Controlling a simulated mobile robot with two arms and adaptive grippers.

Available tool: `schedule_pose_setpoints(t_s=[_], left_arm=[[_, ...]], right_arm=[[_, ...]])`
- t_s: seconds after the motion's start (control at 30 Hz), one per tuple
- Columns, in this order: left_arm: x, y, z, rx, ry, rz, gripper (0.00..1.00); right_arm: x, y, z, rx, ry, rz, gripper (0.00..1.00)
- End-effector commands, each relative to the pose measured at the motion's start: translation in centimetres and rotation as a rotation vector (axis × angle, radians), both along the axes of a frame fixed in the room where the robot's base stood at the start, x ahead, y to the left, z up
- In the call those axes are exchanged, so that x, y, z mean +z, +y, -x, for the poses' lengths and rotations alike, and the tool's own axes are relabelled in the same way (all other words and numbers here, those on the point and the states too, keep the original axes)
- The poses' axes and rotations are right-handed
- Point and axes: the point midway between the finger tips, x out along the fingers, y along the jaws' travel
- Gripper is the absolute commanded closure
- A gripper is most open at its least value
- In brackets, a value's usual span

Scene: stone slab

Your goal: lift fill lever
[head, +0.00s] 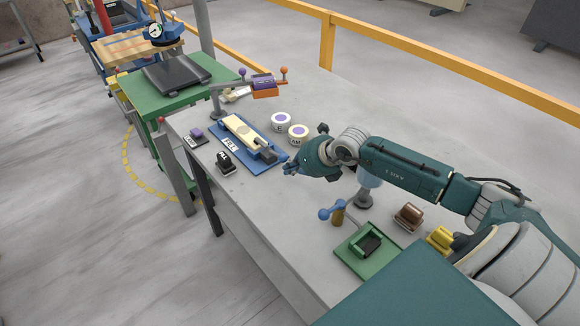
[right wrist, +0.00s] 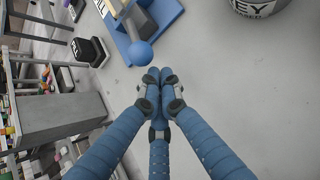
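A blue base (head: 222,132) with a cream block and a dark part lies on the grey bench, carrying a white label I cannot read clearly. In the right wrist view, a blue ball knob (right wrist: 140,53) shows at the near end of this fixture; I take it as the fill lever's end. My right gripper (head: 290,168) is just in front of that end. In the right wrist view, its blue fingers (right wrist: 155,78) have their tips together, with nothing seen between them, a little apart from the knob in the picture. My left gripper is not in view.
Two white tins (head: 298,132) stand behind the base, and a black block (head: 226,161) is in front of it. A blue-knobbed crank (head: 331,210) and a green fixture (head: 367,247) are nearer. A purple and orange device (head: 264,84) stands at the far end.

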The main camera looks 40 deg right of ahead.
Motion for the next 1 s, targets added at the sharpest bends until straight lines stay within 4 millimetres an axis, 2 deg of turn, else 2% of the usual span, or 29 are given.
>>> schedule_pose_setpoints(t_s=[0.4, 1.0], left_arm=[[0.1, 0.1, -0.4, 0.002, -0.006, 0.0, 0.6], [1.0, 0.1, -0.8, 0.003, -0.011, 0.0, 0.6]], right_arm=[[-0.1, 0.0, -0.2, 0.0, 0.0, 0.0, 1.0], [1.0, 0.1, -0.4, 0.0, 0.092, 0.007, 1.0]])
